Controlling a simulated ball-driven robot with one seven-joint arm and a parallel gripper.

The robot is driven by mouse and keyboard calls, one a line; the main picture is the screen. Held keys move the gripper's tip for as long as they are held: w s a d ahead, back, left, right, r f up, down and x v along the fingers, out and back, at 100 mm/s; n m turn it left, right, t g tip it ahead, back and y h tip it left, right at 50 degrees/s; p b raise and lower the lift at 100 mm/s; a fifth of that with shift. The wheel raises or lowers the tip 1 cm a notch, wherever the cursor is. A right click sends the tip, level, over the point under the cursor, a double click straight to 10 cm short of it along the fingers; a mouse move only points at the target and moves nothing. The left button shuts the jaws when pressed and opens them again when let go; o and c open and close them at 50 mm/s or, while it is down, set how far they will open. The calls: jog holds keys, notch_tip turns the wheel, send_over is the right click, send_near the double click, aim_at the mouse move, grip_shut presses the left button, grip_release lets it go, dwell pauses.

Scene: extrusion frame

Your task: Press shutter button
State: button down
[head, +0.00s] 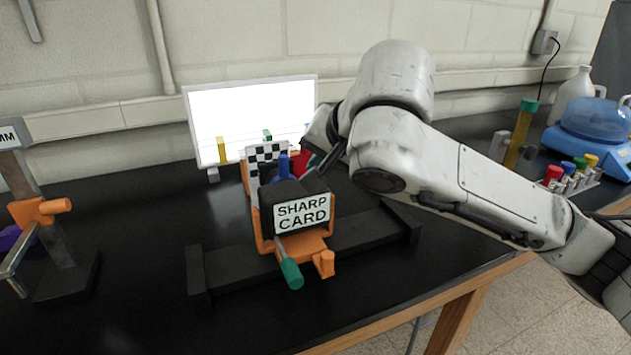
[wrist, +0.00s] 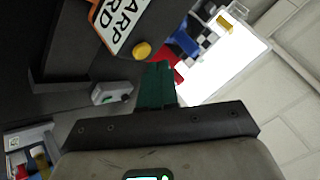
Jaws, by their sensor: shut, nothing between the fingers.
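A black camera-like block (head: 285,195) with a "SHARP CARD" label (head: 302,213) sits in an orange holder on a dark rail. In the wrist view a yellow round button (wrist: 141,50) shows on the block beside the label (wrist: 118,22); I cannot tell for certain that it is the shutter button. My gripper (head: 316,168) is at the block's upper right in the head view. Its green fingertips (wrist: 157,84) are together and empty, pointing close to the yellow button; contact is not clear. The button is not visible in the head view.
A checkered card (head: 266,153), blue and red pieces and a bright white panel (head: 255,110) stand behind the block. A green-handled knob (head: 291,274) sticks out in front. A metal stand (head: 62,250) is at left; capped tubes (head: 572,178) are at right.

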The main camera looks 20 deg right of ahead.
jog(key=shift+f, duration=0.35)
jog(key=shift+f+b, duration=0.3)
jog(key=shift+f, duration=0.15)
dwell(0.8)
jog(key=shift+r, duration=0.15)
jog(key=shift+r+p, duration=0.75)
jog(key=shift+p, duration=0.1)
notch_tip(320, 180, up, 5)
jog(key=p, duration=0.4)
jog(key=shift+p, duration=0.35)
jog(key=shift+f, duration=0.15)
